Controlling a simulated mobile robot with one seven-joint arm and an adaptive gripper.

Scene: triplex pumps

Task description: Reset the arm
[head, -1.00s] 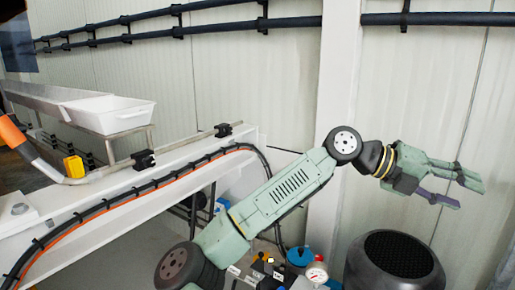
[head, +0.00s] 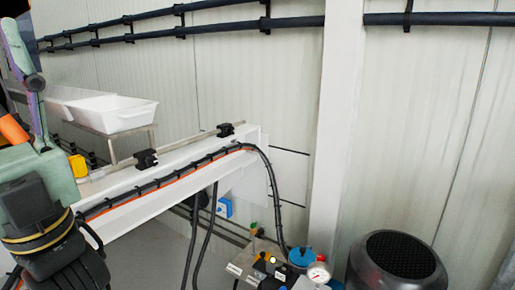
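My arm is folded in close at the left edge of the head view. The black wrist with yellow rings is at the lower left, with a green body above it. What looks like one finger of my gripper (head: 22,60) points up along the left edge, green and purplish with a dark joint. The rest of the gripper is cut off by the picture's edge, so its opening and anything between the fingers are hidden.
A white beam (head: 170,180) with a black hose runs across the left. A white tray (head: 112,113) stands behind it. A pressure gauge (head: 318,272) and blue cap (head: 301,256) sit low in the middle. A dark round-topped unit (head: 398,258) stands at the lower right.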

